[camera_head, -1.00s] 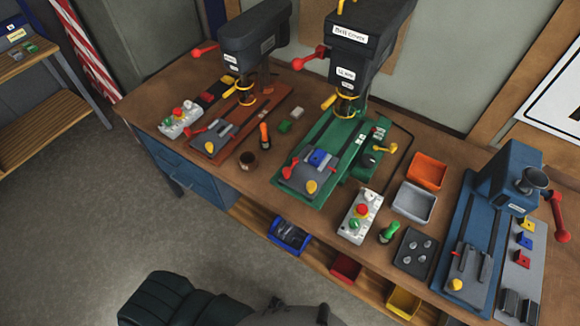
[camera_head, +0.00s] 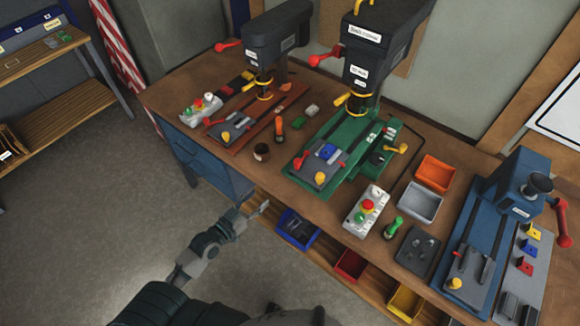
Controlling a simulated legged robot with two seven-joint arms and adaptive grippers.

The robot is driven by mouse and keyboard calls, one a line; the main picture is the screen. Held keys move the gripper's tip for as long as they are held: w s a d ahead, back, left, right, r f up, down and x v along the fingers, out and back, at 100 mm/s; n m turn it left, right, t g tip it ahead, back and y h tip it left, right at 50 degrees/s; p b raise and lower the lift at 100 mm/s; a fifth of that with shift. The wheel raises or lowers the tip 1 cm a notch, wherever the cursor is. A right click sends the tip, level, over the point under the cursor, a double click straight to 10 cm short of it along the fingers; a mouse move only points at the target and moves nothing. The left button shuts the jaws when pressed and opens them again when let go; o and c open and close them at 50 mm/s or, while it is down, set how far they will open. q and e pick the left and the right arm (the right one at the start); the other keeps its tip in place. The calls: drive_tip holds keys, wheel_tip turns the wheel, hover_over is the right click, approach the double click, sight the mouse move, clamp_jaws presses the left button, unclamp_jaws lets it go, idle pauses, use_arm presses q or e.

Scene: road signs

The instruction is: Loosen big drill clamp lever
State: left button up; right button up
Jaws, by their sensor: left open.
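The big drill (camera_head: 375,50) has a black head and stands on a green base (camera_head: 352,138) at the middle of the bench. A grey vise (camera_head: 318,172) on its base has a red handle (camera_head: 299,164), a blue block and a yellow knob. A yellow-handled lever (camera_head: 399,149) is on the right side of the green base. Which of these is the clamp lever, I cannot tell. My left gripper (camera_head: 260,209) is open and empty, in front of the bench's front edge, apart from the drill. My right gripper is not in view.
A smaller drill (camera_head: 268,38) on a red base stands at the left, a blue machine (camera_head: 512,190) at the right. A control box (camera_head: 366,210), a screwdriver (camera_head: 393,229) and an orange bin (camera_head: 436,173) lie between. Bins (camera_head: 297,230) sit under the bench edge.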

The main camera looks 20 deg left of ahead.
use_arm(q)
wheel_tip(320, 180, up, 6)
drive_tip(key=s+d+h, duration=0.1)
drive_tip(key=s+d, duration=0.1)
drive_tip(key=p, duration=0.2)
approach(295, 165)
drive_tip(key=w, duration=0.1)
drive_tip(key=shift+m+t+h, duration=0.3)
drive_tip(key=shift+m, duration=0.1)
drive_tip(key=x, duration=0.6)
drive_tip(key=p+x, duration=0.1)
drive_tip(key=x, duration=0.3)
drive_tip(key=shift+s+d+f, duration=0.1)
drive_tip(key=shift+s+f, duration=0.05)
drive_tip(key=shift+f, duration=0.25)
drive_tip(key=shift+w+d, duration=0.1)
drive_tip(key=shift+w, duration=0.25)
drive_tip(key=shift+c, duration=0.3)
clamp_jaws()
